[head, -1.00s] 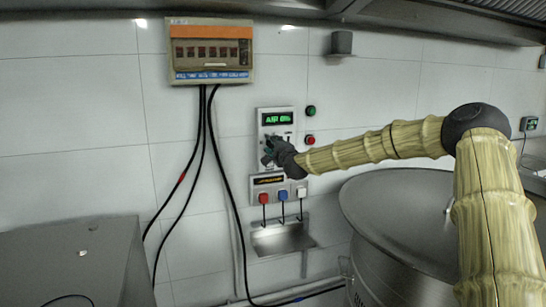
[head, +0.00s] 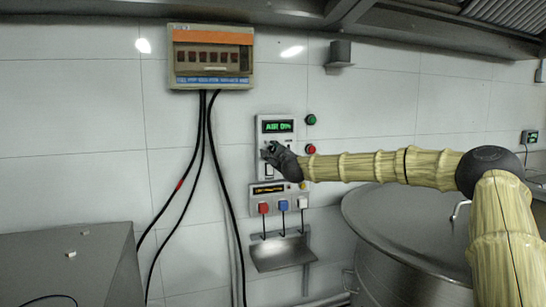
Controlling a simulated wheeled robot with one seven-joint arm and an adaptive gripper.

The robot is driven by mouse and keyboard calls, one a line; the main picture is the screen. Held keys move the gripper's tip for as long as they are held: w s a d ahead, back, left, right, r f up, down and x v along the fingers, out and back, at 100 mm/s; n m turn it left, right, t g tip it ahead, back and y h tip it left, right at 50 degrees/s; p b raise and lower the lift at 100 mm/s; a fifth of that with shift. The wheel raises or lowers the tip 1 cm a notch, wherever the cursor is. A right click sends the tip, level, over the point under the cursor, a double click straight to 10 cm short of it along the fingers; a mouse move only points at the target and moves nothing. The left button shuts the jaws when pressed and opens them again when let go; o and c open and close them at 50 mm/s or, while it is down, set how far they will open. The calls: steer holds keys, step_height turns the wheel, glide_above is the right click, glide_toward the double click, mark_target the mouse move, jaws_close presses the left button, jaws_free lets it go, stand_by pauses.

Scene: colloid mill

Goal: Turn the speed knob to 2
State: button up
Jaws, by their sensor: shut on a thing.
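A white control panel (head: 290,125) with a lit green display (head: 278,127) is fixed to the tiled wall in the head view. My gripper (head: 268,153) is at the panel's face, just below the display. It is shut on a small part there, which fits the speed knob, but the fingers hide it. The knob's markings and setting cannot be read. A green button (head: 311,119) and a red button (head: 310,149) sit at the panel's right side.
Below are a lower panel (head: 256,207) with red, blue and white plugs and a metal tray (head: 282,254). A breaker box (head: 211,33) with hanging black cables (head: 205,150) is at upper left. A large steel vessel (head: 390,235) stands under my arm.

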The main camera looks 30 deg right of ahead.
stand_by(0.3)
steer(key=o, duration=1)
steer(key=shift+f, duration=0.1)
steer(key=shift+o, duration=0.2)
steer(key=shift+s, duration=0.1)
steer(key=v, duration=1.1)
steer(key=shift+s, duration=0.35)
steer(key=shift+a, duration=0.1)
